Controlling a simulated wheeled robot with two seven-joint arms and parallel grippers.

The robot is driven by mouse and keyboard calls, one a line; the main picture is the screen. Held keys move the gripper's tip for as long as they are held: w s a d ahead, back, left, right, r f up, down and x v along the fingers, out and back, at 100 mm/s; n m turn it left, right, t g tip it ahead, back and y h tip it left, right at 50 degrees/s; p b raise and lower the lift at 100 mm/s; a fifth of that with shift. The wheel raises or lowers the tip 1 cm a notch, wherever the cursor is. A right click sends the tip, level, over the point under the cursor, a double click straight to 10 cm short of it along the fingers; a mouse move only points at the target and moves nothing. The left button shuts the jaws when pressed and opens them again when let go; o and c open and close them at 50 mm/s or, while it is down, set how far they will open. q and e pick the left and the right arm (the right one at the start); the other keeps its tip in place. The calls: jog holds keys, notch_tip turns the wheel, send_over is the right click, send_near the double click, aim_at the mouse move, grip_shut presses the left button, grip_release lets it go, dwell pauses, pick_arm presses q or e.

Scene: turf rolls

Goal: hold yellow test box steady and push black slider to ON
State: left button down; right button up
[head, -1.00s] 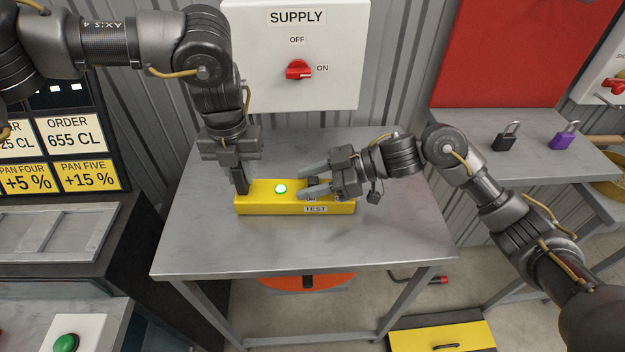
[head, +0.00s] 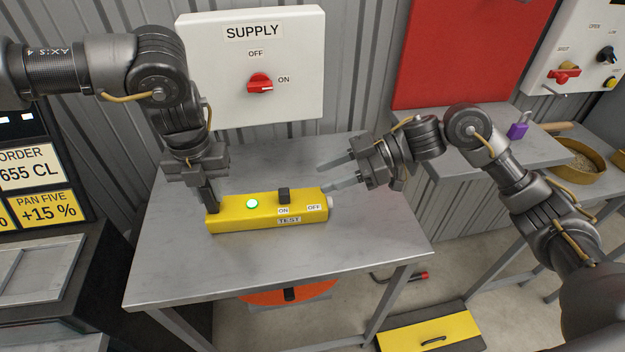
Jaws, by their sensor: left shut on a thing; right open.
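The yellow test box (head: 245,221) lies on the grey metal table, its TEST label facing front. The black slider (head: 284,195) stands on its top above the ON label (head: 283,211), left of the OFF label (head: 314,208). A round lamp (head: 252,203) on the box glows green. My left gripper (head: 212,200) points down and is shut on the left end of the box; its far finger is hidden. My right gripper (head: 326,178) is open and empty, just right of and above the box's right end, apart from the slider.
The table (head: 200,268) is otherwise clear. A white SUPPLY panel (head: 300,80) with a red knob (head: 260,83) is on the wall behind. A side shelf (head: 480,150) holds a purple padlock (head: 517,130). A yellow case (head: 425,328) lies on the floor.

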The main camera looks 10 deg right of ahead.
pick_arm(q)
jog(key=shift+a, duration=0.1)
dwell(0.3)
jog(key=c, duration=1.2)
grip_release()
jog(key=shift+o, duration=0.2)
notch_tip(320, 180, up, 12)
jog(key=shift+f, duration=0.1)
